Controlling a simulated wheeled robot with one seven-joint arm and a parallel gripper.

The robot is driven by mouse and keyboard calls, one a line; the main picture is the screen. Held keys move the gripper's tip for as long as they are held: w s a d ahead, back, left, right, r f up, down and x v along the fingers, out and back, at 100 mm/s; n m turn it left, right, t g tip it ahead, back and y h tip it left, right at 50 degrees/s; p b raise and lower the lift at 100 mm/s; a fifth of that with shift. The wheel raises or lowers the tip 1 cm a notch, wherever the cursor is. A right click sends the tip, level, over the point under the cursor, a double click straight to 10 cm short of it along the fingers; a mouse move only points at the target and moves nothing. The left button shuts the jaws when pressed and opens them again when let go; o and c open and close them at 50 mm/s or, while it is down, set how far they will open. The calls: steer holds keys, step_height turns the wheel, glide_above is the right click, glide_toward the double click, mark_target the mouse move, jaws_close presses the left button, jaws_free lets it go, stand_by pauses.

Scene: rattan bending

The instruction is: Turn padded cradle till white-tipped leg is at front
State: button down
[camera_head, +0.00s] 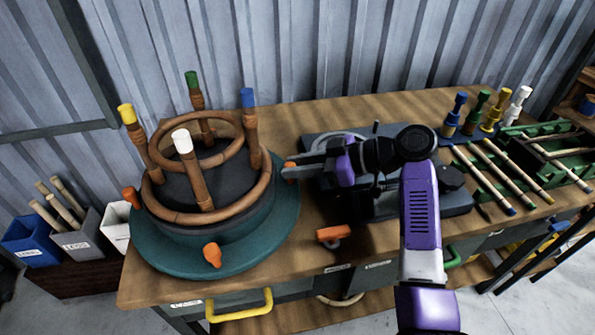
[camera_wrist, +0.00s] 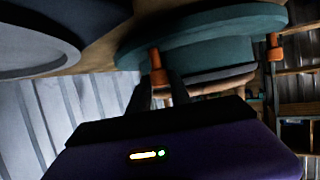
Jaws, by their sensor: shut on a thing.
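The padded cradle (camera_head: 262,222) is a round teal base with a dark padded top, at the left of the bench. A rattan frame with two rings (camera_head: 222,213) sits upside down on it, legs up. The white-tipped leg (camera_head: 183,142) stands nearest me, the yellow-tipped leg (camera_head: 127,114) at left, green-tipped (camera_head: 191,79) at back, blue-tipped (camera_head: 247,98) at right. Orange knobs stick out at left (camera_head: 131,197), front (camera_head: 212,255) and right (camera_head: 290,178). My gripper (camera_head: 289,167) is shut on the right knob; the wrist view shows a knob (camera_wrist: 157,68) at its fingers.
A dark grey machine (camera_head: 455,200) stands right of the cradle, partly behind my arm. An orange-handled item (camera_head: 333,234) lies at the bench front. Colour-tipped poles (camera_head: 510,170) and pegs (camera_head: 519,97) fill the right side. Bins (camera_head: 75,238) stand at left.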

stand_by(0.3)
steer(key=c, duration=1.5)
jaws_free()
steer(key=shift+v, duration=3.85)
